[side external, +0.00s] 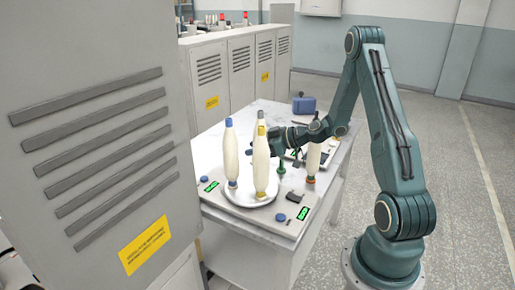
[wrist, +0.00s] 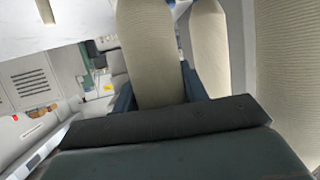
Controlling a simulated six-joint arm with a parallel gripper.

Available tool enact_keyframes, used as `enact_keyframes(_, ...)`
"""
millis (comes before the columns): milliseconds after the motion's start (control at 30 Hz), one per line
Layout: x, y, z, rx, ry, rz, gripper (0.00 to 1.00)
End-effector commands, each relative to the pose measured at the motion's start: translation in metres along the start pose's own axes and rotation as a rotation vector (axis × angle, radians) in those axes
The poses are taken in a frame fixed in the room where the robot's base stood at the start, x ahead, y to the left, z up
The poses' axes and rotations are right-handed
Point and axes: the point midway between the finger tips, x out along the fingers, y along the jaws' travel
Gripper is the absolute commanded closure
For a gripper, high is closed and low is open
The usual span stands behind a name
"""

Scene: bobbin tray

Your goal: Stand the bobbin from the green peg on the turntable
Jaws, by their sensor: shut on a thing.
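My gripper (side external: 270,140) is shut on a cream bobbin (wrist: 146,55), which shows between the jaws in the wrist view. In the side view this bobbin is mostly hidden behind a yellow-tipped bobbin (side external: 261,163); what looks like its top (side external: 260,119) shows above. The yellow-tipped bobbin and a blue-tipped bobbin (side external: 231,155) stand upright on the round white turntable (side external: 250,200). Whether the held bobbin touches the turntable is hidden. The green peg (side external: 281,167) stands bare to the right of the turntable.
Another bobbin (side external: 313,158) stands on an orange-based peg at the right. Two more bobbins show close to the right of the held one in the wrist view (wrist: 208,50). A blue box (side external: 304,105) lies at the table's back. A grey cabinet (side external: 90,130) fills the left.

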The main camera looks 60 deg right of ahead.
Motion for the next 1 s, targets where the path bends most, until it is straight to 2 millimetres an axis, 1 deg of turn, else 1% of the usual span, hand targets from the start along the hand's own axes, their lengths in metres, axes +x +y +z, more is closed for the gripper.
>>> enact_keyframes(400,0.0,0.0001,-0.0003,-0.001,0.001,0.0,0.82)
enact_keyframes(433,0.0,0.0,-0.0003,0.0,0.001,0.0,0.53)
enact_keyframes(533,0.0,0.0,-0.0002,-0.001,0.0,0.0,0.34)
enact_keyframes(567,0.0,0.0001,-0.0002,-0.001,0.0,0.0,0.32)
enact_keyframes(867,-0.0004,0.0,0.0002,0.0,-0.001,0.0,0.32)
enact_keyframes(1000,-0.0042,0.0003,-0.0001,0.0,0.0,0.001,0.32)
